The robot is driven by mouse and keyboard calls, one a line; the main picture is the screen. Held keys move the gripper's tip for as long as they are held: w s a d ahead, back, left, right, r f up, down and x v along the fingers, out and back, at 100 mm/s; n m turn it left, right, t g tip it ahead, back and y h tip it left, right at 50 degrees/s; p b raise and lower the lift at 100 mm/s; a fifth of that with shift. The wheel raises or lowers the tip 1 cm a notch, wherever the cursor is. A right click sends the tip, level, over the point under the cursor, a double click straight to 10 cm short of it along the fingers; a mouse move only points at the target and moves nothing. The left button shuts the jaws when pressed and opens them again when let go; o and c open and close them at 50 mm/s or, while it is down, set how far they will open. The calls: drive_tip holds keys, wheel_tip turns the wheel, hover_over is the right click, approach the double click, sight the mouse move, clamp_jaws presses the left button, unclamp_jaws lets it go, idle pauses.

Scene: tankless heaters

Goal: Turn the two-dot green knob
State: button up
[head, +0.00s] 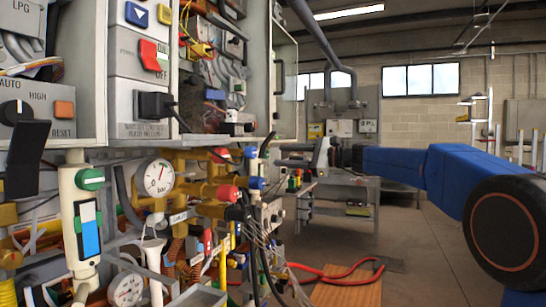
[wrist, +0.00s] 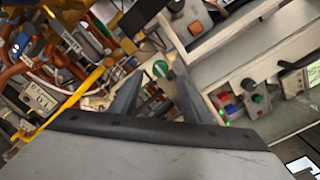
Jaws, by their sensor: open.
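A green knob (head: 90,179) sits on a cream upright cylinder at the left in the head view. A green round knob (wrist: 160,68) also shows in the wrist view, ahead of my fingers and roughly between them; it looks like the same one. I cannot make out dots on it. My gripper (head: 283,154) is open and empty in the head view, right of the pipework and well apart from the green knob. Its two dark fingers also show in the wrist view (wrist: 156,88), with a gap between them.
A pressure gauge (head: 158,178), red knobs and brass pipes lie between the green knob and my gripper. A black lever (head: 25,155) juts out above left of it. Loose cables (head: 262,235) hang at the front. Open floor (head: 415,250) lies at the right.

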sight(268, 155)
drive_tip(key=shift+x, duration=2.45)
drive_tip(key=shift+c, duration=0.6)
drive_tip(key=c, duration=0.9)
